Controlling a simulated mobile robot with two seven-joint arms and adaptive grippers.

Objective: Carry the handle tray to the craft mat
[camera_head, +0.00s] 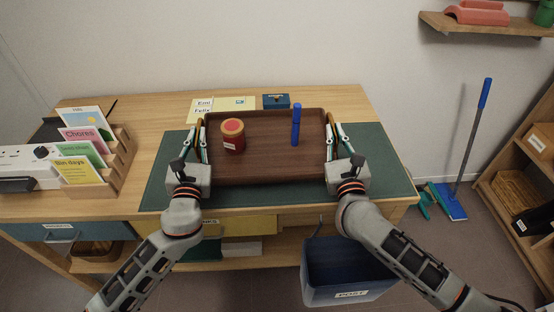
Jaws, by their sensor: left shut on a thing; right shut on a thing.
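The brown handle tray (270,172) is over the green craft mat (385,180), in the middle of the desk. I cannot tell whether it rests on the mat or is just above it. A red jar (233,140) with a label stands in its left part, and a blue marker-like stick (296,125) stands upright right of centre. My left gripper (201,145) is shut on the tray's left handle. My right gripper (332,143) is shut on its right handle. The fingertips are partly hidden at the handles.
Behind the tray lie a pale name card (222,107) and a small blue box (276,101). A wooden card rack (120,158) and a white device (25,165) stand at the left. A blue bin (345,268) is below the desk's front edge.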

